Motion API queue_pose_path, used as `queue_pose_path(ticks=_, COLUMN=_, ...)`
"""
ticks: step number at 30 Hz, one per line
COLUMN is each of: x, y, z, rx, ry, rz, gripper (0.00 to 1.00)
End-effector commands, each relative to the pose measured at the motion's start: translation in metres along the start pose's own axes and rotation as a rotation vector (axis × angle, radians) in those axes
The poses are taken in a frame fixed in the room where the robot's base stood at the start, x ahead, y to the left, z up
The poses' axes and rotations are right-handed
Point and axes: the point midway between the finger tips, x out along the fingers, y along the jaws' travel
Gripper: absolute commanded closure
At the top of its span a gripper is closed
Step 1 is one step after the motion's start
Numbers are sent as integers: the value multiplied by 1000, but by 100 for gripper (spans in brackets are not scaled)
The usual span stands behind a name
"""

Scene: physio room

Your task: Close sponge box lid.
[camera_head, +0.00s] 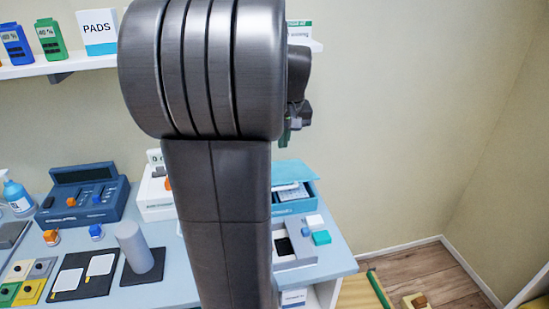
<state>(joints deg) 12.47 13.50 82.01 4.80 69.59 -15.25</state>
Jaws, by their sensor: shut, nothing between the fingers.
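A blue box (297,207) with a lighter teal lid (294,170) stands at the right back of the table and looks like the sponge box. Its lid is raised at the back, and pale contents show inside. My arm hides the box's left side. My gripper (295,122) shows only in part, past the right edge of my arm. It is shut and empty, and appears above the box in the picture, apart from it. How far it is from the lid in depth I cannot tell.
A grey-white tray (304,255) and a small teal block (321,237) are in front of the box. A grey cylinder (134,245) and a blue device (85,206) stand left of my arm. A shelf (70,64) with boxes runs along the wall above.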

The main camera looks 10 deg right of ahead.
Motion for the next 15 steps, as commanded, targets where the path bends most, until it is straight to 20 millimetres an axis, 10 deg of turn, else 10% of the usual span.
queue_pose_path(ticks=15, x=68, y=3, z=1, rx=-9, ry=-12, rz=13, gripper=100)
